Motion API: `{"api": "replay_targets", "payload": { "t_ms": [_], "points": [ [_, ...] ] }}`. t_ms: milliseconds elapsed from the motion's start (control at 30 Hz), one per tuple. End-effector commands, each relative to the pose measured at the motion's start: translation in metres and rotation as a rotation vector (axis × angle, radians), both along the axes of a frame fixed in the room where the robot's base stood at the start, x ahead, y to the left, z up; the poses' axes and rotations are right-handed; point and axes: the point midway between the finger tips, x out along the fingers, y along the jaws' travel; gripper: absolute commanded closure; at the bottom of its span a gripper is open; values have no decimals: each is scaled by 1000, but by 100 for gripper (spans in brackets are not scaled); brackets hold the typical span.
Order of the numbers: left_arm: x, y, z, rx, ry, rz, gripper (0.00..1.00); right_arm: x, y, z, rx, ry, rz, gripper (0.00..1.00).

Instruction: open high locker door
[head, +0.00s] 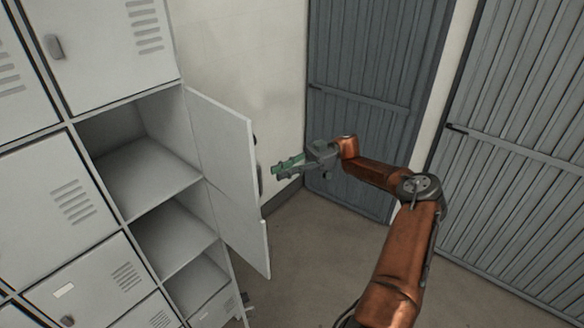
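The white locker (132,228) fills the left side of the head view. One light grey door (223,155) stands swung wide open from an upper compartment (148,178), whose empty inside shows. A dark handle (259,181) sits at that door's free edge. My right gripper (277,170) is just right of this handle, its fingers pointing left toward the door, with a small gap visible between them and the handle. The fingers look close together, but I cannot tell whether they are open or shut. My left gripper is not in view.
A lower compartment (172,240) is also open and empty. Above, a shut locker door (105,45) has a grey handle (54,46). Dark grey slatted doors (375,80) stand behind my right arm.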

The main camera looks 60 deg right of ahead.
Motion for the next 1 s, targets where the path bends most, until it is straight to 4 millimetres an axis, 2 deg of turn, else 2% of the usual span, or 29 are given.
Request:
{"api": "replay_targets", "payload": {
  "t_ms": [100, 333, 1000],
  "points": [
    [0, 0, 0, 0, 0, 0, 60, -7, -19, 0, 1, -4, -3, 84],
    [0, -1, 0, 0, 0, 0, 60, -15, -36, 0, 0, -2, -1, 84],
    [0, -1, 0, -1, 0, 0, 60, -17, -38, 0, 1, 0, 1, 84]
  ]
}}
